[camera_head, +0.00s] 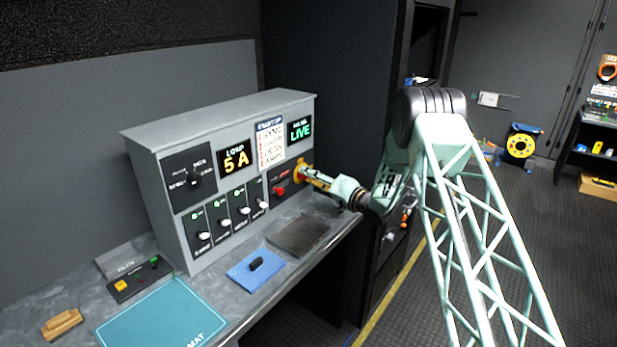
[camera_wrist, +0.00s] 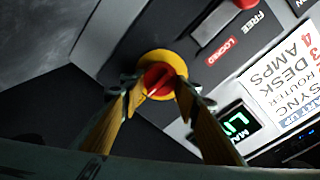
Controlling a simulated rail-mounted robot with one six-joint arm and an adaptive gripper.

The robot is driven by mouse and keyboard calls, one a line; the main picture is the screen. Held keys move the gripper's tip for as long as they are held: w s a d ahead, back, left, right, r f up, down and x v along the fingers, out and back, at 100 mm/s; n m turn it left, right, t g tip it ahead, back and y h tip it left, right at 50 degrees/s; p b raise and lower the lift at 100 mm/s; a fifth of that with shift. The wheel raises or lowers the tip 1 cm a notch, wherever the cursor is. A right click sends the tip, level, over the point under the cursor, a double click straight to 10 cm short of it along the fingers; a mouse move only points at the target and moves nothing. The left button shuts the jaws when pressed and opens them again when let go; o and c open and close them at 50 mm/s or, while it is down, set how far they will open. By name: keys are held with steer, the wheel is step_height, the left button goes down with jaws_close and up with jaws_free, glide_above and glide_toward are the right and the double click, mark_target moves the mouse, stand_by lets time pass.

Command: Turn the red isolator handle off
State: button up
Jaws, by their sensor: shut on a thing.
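The red isolator handle (camera_wrist: 156,77) sits on a round yellow plate (camera_wrist: 150,57) on the grey console panel in the wrist view. My gripper (camera_wrist: 154,88) reaches it square on, with one finger on each side, shut on the handle. In the head view the yellow plate (camera_head: 299,168) shows at the right end of the console, and my gripper (camera_head: 308,175) covers the handle itself. The mains display (camera_head: 299,129) above reads LIVE. The load display (camera_head: 235,158) reads 5 A.
A red slider (camera_head: 279,191) marked LOCKED and FREE sits close beside the isolator. Several white-knobbed levers (camera_head: 223,223) line the panel to the left. A startup card (camera_head: 270,142) is fixed above. A dark pad (camera_head: 299,235) and blue cloth (camera_head: 255,272) lie on the bench.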

steer(key=shift+f+n+b, duration=0.1)
steer(key=shift+n+b, duration=0.3)
steer(key=shift+b, duration=0.15)
steer(key=shift+s+a+n+g+y+b, duration=0.15)
steer(key=shift+n+y+b, duration=0.4)
steer(key=shift+n+b, duration=3.15)
steer(key=shift+w+d+n+g+y+b, duration=0.1)
steer(key=shift+n+g+y+b, duration=0.3)
steer(key=shift+n+b, duration=3.3)
steer(key=n+p, duration=0.3)
steer(key=shift+n+p, duration=0.3)
steer(key=shift+n, duration=0.1)
steer(key=o, duration=0.9)
steer(key=shift+c, duration=0.2)
steer(key=shift+s, duration=0.15)
steer(key=v, duration=1.2)
steer(key=shift+f, duration=0.2)
